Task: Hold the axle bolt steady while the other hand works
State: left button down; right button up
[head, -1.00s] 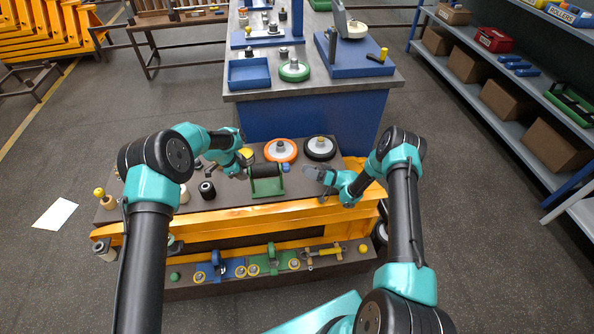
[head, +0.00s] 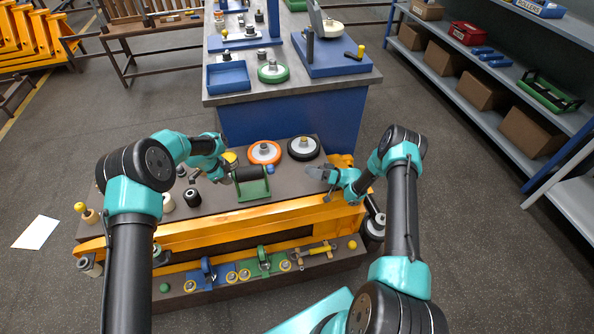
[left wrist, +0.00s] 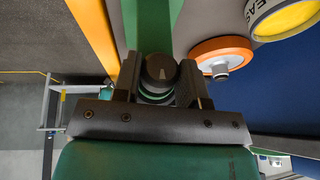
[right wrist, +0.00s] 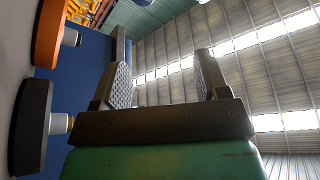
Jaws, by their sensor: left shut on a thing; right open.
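A black roller (head: 250,174) sits in a green bracket (head: 254,190) on the bench. My left gripper (head: 228,176) is at the roller's left end. In the left wrist view, its jaws (left wrist: 160,88) are shut on a dark round-headed piece, the axle bolt (left wrist: 161,68), with green rings just below the head. How far the bolt goes into the roller is hidden. A small blue piece (head: 270,169) shows at the roller's right end. My right gripper (head: 313,172) is open and empty, right of the bracket and apart from it; its spread fingers (right wrist: 163,82) show in the right wrist view.
An orange wheel (head: 264,152) and a black wheel (head: 303,147) lie behind the bracket. A yellow-topped tin (left wrist: 286,16) is near my left gripper. A yellow beam (head: 200,231) runs along the bench front. A lower shelf (head: 210,289) holds small parts. A blue workstation stands behind.

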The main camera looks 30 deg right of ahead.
aim_at(270, 170)
jog(key=a+r+m+h, duration=0.1)
jog(key=m+h, duration=0.1)
jog(key=m, duration=0.4)
jog(key=a+r+m+g+h, duration=0.1)
jog(key=r+m+h, duration=0.1)
jog(key=m, duration=0.4)
jog(key=a+r+m+g+h, duration=0.1)
jog(key=m, duration=0.5)
jog(key=shift+w+a+r+h, duration=0.2)
jog(key=shift+r+h, duration=0.05)
jog(key=shift+h, duration=0.15)
jog(key=x, duration=1.2)
jog(key=shift+f, duration=0.1)
jog(key=shift+c, duration=0.3)
jog(key=c, duration=0.9)
jog(key=shift+n, duration=0.3)
